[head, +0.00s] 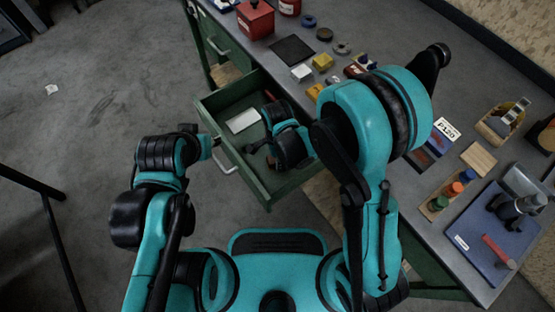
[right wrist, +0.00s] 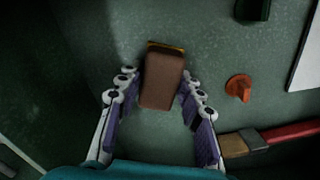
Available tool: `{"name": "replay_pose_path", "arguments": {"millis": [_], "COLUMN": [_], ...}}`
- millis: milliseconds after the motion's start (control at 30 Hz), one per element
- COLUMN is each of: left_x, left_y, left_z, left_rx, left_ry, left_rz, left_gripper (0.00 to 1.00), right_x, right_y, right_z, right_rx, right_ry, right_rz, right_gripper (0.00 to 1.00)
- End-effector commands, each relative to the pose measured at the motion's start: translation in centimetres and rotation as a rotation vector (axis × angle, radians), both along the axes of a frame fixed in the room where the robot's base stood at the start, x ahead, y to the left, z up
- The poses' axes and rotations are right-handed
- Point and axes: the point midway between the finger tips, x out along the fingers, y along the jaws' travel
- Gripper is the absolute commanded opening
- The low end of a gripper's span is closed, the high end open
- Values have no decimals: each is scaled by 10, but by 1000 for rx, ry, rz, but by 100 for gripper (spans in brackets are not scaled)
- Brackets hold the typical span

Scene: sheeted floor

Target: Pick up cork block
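The brown block that looks like the cork block (right wrist: 162,82) lies on the green drawer floor in the right wrist view, with a thin yellowish edge at its far end. My right gripper (right wrist: 158,92) is open, with one finger on either side of the block and narrow gaps that are hard to judge. In the head view my right arm reaches into the open green drawer (head: 268,190); the block cannot be made out there. My left gripper (head: 217,146) is by the drawer's front handle; its fingers are too small to read.
In the drawer, an orange knob-like piece (right wrist: 238,87) and a red-handled brush (right wrist: 267,139) lie right of the block. A white card (head: 242,121) lies at the drawer's left. The grey bench top (head: 395,190) holds a red box (head: 255,18), a tan block (head: 479,159) and a blue mat (head: 477,243).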

Motion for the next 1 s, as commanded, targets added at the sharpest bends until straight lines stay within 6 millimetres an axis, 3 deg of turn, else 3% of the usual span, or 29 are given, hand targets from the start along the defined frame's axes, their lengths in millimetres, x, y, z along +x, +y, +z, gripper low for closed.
{"name": "replay_pose_path", "arguments": {"millis": [33, 67, 167, 433, 800, 1000], "left_x": [0, 0, 0, 0, 0, 0], "left_y": [0, 0, 0, 0, 0, 0], "left_z": [0, 0, 0, 4, 41, 48], "left_rx": [0, 0, 0, 0, 0, 0], "left_ry": [0, 0, 0, 0, 0, 0], "left_rz": [0, 0, 0, 0, 0, 0], "left_gripper": [32, 32, 32, 32, 32, 32], "right_x": [0, 0, 0, 0, 0, 0], "right_y": [0, 0, 0, 0, 0, 0], "right_z": [0, 0, 0, 7, 80, 99], "right_rx": [0, 0, 0, 0, 1, 1], "right_ry": [0, 0, 0, 0, 1, 1], "right_rz": [0, 0, 0, 0, 0, 0], "right_gripper": [16, 8, 0, 0, 0, 0]}}
